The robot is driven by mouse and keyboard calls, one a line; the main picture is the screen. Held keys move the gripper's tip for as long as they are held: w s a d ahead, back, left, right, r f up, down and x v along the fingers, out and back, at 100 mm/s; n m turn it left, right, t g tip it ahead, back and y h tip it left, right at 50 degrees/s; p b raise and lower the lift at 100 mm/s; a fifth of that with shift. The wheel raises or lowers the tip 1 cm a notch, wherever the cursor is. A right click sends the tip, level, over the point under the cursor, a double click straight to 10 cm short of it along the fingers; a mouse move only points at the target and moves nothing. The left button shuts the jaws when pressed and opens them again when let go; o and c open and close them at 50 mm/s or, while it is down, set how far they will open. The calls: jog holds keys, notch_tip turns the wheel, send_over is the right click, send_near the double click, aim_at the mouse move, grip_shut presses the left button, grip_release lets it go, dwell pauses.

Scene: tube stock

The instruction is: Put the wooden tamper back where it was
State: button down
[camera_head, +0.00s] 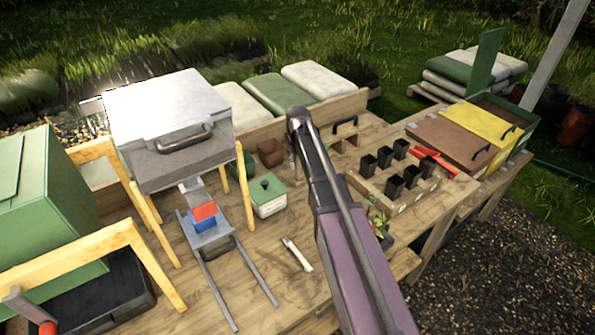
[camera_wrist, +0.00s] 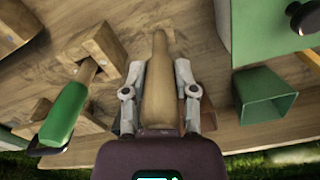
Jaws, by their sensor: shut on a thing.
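The wooden tamper (camera_wrist: 158,85) is a pale, rounded, turned piece of wood in the middle of the wrist view. My gripper (camera_wrist: 158,80) is shut on it, with one grey finger on each side. The tamper's narrower end points to the top of the picture, over the wooden bench top. I cannot tell whether it touches the bench or a rack. In the head view my own arm hides the gripper and the tamper.
In the wrist view, a green-handled tool (camera_wrist: 66,112) rests in a wooden block at left. A green pot (camera_wrist: 263,95) and a green-and-white box (camera_wrist: 240,38) stand at right. In the head view, black pots (camera_head: 384,157) sit right of my arm. The front bench has bare room.

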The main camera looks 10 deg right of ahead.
aim_at(298, 169)
jog(key=shift+f+b, duration=1.25)
jog(key=shift+f, duration=0.3)
jog(key=shift+s+f, duration=0.1)
jog(key=shift+f, duration=0.1)
jog(key=shift+c, duration=2)
grip_release()
jog(key=shift+r, duration=0.1)
jog(key=shift+r, duration=0.1)
notch_tip(298, 169, up, 12)
jog(key=p, duration=1.2)
jog(key=s+m, duration=0.1)
jog(key=s, duration=2.3)
jog(key=shift+s, duration=0.4)
jog(key=shift+a, duration=0.1)
